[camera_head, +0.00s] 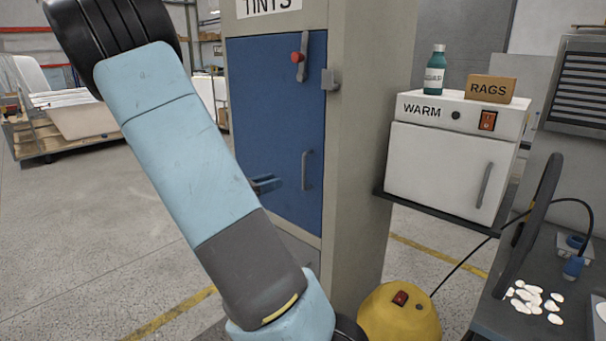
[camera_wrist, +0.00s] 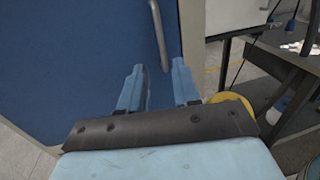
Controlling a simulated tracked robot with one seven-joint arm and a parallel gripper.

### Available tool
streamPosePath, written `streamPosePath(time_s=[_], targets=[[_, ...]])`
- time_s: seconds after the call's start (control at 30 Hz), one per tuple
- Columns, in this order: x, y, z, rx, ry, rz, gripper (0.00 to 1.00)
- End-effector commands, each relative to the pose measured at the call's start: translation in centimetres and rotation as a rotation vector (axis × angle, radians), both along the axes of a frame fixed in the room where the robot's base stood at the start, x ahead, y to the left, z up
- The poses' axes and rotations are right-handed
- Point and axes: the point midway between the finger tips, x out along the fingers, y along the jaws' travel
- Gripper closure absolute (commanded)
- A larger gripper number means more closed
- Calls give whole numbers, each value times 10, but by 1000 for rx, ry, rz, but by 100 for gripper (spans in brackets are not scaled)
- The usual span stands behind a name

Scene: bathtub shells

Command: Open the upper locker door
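The grey locker (camera_head: 365,130) has a sign reading TINTS above a blue door (camera_head: 262,110), which looks closed in its frame. The door carries an upright grey bar handle (camera_head: 306,170) low on its right side. A lever with a red knob (camera_head: 299,58) sits near the door's top right, beside a grey catch (camera_head: 330,80) on the frame. My gripper (camera_head: 267,184) is in front of the door, left of the bar handle, partly hidden by my arm. In the wrist view my gripper (camera_wrist: 160,72) is open and empty, with the handle (camera_wrist: 159,35) ahead of the fingertips, apart from them.
A white WARM cabinet (camera_head: 445,160) on a shelf stands right of the locker, with a green bottle (camera_head: 434,72) and a RAGS box (camera_head: 491,89) on top. A yellow round machine (camera_head: 400,315) and a dark bench (camera_head: 510,320) are low at right. Open floor lies at left.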

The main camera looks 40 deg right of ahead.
Motion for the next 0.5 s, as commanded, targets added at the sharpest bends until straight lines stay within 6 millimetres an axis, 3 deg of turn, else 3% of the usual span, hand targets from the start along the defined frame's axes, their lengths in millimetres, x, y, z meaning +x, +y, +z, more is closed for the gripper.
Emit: streamPosePath(time_s=[0.5], targets=[[-12, -89, 0, 0, -1, -5, 68]])
